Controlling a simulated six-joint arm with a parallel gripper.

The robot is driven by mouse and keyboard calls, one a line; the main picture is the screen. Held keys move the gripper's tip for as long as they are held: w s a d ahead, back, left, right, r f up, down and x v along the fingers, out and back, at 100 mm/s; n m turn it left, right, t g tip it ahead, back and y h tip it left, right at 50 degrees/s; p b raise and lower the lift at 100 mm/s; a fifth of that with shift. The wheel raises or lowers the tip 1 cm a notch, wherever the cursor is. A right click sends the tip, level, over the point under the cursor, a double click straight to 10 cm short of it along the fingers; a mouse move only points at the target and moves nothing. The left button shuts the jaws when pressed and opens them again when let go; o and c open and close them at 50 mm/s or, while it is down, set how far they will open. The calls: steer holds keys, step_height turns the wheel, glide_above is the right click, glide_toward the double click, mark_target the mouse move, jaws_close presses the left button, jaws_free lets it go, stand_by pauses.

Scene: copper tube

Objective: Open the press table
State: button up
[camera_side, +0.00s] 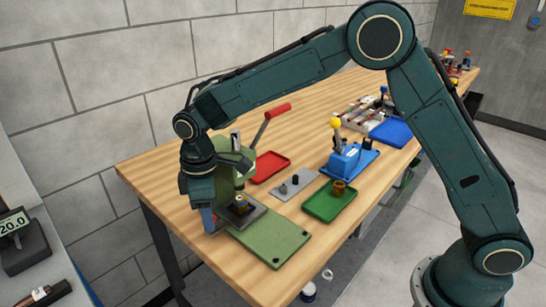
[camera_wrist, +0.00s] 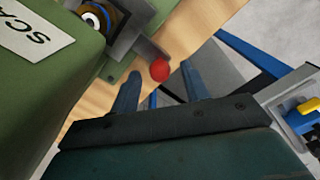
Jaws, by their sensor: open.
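The green press (camera_side: 238,165) stands near the table's front left corner, with its red-handled lever (camera_side: 277,111) raised. Its dark grey press table (camera_side: 255,212) sits low on the green base plate (camera_side: 275,243) and bears a copper-coloured part with a blue ring (camera_side: 240,202). In the wrist view the part (camera_wrist: 93,18) is at the upper left beside a grey bracket (camera_wrist: 128,30). A red knob (camera_wrist: 159,70) sits at the bracket's end. My gripper (camera_wrist: 160,74) is open, its blue fingertips on either side of the knob. In the side view my gripper (camera_side: 208,220) points down beside the press; the knob is hidden there.
A red tray (camera_side: 268,167), a grey plate with pegs (camera_side: 294,186), a green tray (camera_side: 330,205) and a blue fixture (camera_side: 350,160) stand to the right on the wooden table. The press body (camera_wrist: 40,70) is close at left in the wrist view.

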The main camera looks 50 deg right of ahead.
jaws_close()
steer(key=shift+s, duration=5.3)
steer(key=shift+r, duration=0.1)
jaws_free()
step_height(320, 180, up, 14)
